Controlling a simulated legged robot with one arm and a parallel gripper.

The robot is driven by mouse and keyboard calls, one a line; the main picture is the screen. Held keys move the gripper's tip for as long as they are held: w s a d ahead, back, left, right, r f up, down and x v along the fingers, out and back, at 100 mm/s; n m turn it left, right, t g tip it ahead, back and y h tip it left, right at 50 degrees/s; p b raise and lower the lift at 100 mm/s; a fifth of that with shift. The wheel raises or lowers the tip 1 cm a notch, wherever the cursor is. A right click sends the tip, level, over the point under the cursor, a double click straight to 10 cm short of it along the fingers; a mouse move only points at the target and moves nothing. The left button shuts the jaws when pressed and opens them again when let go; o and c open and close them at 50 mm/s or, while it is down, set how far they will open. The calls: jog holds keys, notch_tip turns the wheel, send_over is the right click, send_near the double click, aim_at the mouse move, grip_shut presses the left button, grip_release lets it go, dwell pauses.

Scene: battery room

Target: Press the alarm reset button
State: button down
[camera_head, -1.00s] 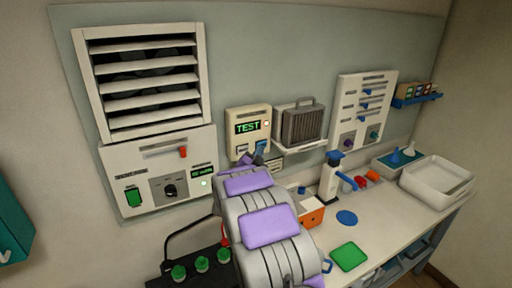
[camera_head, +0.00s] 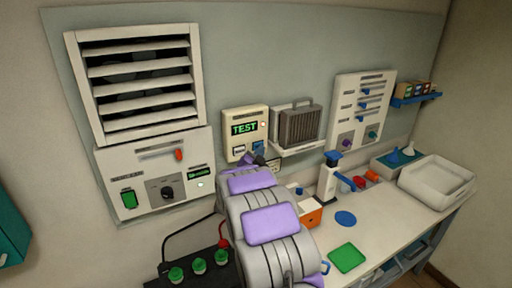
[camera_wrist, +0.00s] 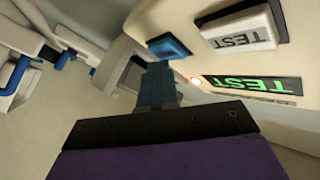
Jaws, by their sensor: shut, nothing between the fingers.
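The alarm panel (camera_head: 230,115) is a cream box on the wall with a green TEST display (camera_head: 244,128) and a small lit lamp (camera_wrist: 195,81). Below the display are a white button (camera_head: 239,151) and a blue button (camera_head: 258,146). In the wrist view the white button (camera_wrist: 240,35) reads TEST, and the blue button (camera_wrist: 168,47) shows no readable label. My gripper (camera_wrist: 160,68) is shut and empty, its tips at the near edge of the blue button. I cannot tell whether they touch it. In the head view my gripper (camera_head: 258,160) is just below the blue button, partly hidden by my arm.
A grey finned unit (camera_head: 300,124) on a shelf is right of the panel. A louvred vent (camera_head: 138,85) and a control box (camera_head: 150,180) are left.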

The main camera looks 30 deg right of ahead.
jog(key=shift+w+a+r, duration=0.15)
jog(key=shift+a+r, duration=0.05)
jog(key=shift+a, duration=0.55)
jog(key=shift+w+d+f, duration=0.15)
jog(key=shift+d, duration=0.6)
jog(key=shift+w+d+f, duration=0.1)
jog(key=shift+d+f, duration=0.05)
jog(key=shift+d, duration=0.6)
jog(key=shift+a+r, duration=0.25)
jog(key=shift+a, duration=1)
jog(key=shift+s+d+f+b, duration=0.2)
jog(key=shift+s+d+b, duration=0.3)
jog(key=shift+s+d, duration=0.45)
